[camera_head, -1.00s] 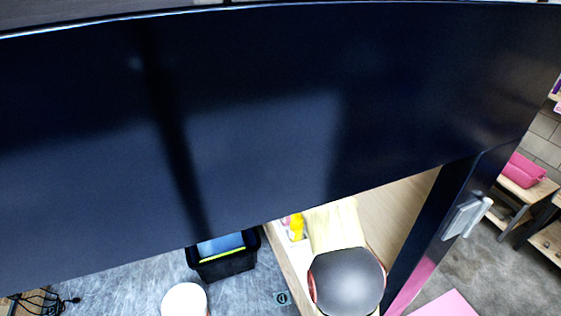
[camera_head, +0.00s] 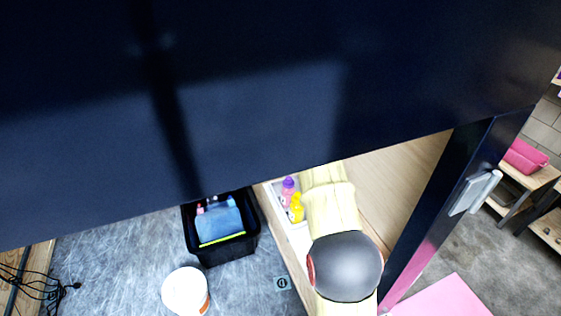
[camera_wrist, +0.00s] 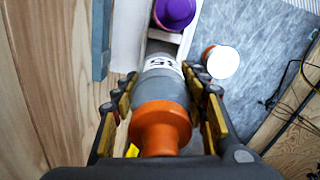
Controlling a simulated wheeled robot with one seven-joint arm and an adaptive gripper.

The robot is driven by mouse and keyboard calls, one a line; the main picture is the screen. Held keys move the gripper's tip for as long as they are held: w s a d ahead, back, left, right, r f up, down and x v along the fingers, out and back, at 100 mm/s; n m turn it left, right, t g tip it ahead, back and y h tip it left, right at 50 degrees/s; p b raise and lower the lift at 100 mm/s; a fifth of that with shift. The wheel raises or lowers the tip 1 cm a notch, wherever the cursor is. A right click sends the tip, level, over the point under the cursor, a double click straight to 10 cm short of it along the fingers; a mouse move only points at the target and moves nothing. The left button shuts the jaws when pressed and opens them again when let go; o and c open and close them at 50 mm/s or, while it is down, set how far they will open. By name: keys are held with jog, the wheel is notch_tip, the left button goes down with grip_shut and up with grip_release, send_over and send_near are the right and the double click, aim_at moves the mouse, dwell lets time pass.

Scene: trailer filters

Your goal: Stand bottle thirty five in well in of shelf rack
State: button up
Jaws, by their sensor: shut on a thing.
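In the wrist view my gripper (camera_wrist: 164,76) is shut on a grey bottle (camera_wrist: 163,88) with an orange top and a white band with dark digits that look like 35. The orange end points toward the camera; the far end is hidden. A white shelf rack (camera_wrist: 129,38) lies just beyond, with a purple bottle (camera_wrist: 174,12) standing in it. An opening shows between the held bottle and the purple one. In the head view the rack (camera_head: 297,233) holds a purple bottle (camera_head: 288,186) and a yellow bottle (camera_head: 296,208); my gripper is hidden there.
A large dark panel (camera_head: 250,90) fills the upper head view. A black bin (camera_head: 222,250) with blue contents and a white bucket (camera_head: 184,290) stand on the grey floor. A wooden wall (camera_wrist: 45,80) is close at left in the wrist view. Cables (camera_head: 40,297) lie at lower left.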

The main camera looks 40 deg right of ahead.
jog(key=shift+f+b, duration=2.3)
jog(key=shift+f, duration=2.65)
jog(key=o, duration=1.5)
jog(key=o, duration=0.4)
jog(key=shift+f, duration=0.1)
jog(key=shift+c, duration=0.2)
jog(key=shift+r+p, duration=4.3)
jog(key=shift+r, duration=5.75)
jog(key=shift+f, duration=0.1)
